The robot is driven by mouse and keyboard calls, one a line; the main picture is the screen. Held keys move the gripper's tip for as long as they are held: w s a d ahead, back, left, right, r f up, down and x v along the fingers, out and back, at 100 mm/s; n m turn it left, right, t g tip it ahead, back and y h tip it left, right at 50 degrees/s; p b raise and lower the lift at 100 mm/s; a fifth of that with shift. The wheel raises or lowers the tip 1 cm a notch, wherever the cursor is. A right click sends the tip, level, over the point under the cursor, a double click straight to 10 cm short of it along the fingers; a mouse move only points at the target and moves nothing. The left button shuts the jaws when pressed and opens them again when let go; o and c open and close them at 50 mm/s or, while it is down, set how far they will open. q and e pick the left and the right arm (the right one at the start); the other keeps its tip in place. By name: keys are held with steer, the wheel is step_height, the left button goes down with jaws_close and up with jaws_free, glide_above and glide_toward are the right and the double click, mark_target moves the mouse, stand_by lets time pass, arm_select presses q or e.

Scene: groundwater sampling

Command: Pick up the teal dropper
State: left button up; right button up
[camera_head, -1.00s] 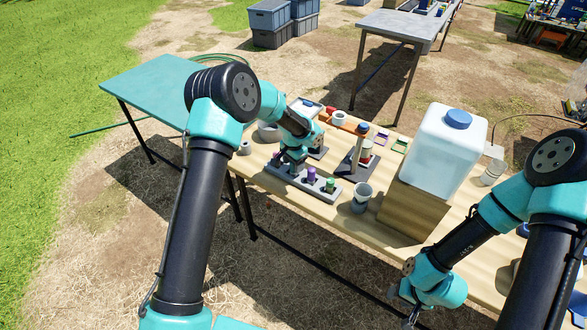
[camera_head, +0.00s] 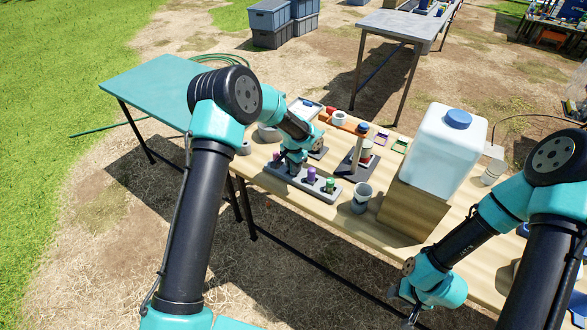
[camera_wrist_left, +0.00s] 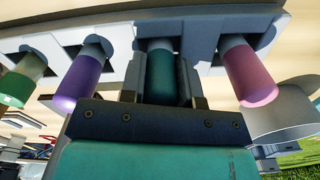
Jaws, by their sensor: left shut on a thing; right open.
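The teal dropper (camera_wrist_left: 161,76) sits in a slot of the grey rack (camera_wrist_left: 118,28), seen in the left wrist view between a purple dropper (camera_wrist_left: 80,84) and a pink dropper (camera_wrist_left: 250,77). A green dropper (camera_wrist_left: 24,82) is at the far left there. My left gripper (camera_wrist_left: 163,88) is shut on the teal dropper, with one finger on each side. In the head view my left gripper (camera_head: 293,166) is over the left part of the rack and hides the teal dropper. My right gripper (camera_head: 408,305) is open, low at the table's front edge; its fingers are hard to make out.
A grey cup (camera_head: 361,199) stands right of the rack. Behind are a dark stand (camera_head: 345,166) and an orange strip (camera_head: 345,122). A large white jug (camera_head: 447,150) on a wooden block (camera_head: 413,212) fills the middle right. A teal table (camera_head: 150,88) at left is bare.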

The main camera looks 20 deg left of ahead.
arm_select(q)
steer(key=c, duration=0.3)
steer(key=shift+r, duration=0.15)
steer(key=shift+r, duration=0.6)
step_height(320, 180, up, 2)
steer(key=s+d, duration=0.2)
steer(key=s, duration=0.5)
steer(key=s+d+r, duration=0.1)
steer(key=s+d, duration=0.1)
steer(key=s, duration=0.6)
steer(key=shift+s+d+r, duration=0.2)
steer(key=shift+s+r, duration=0.05)
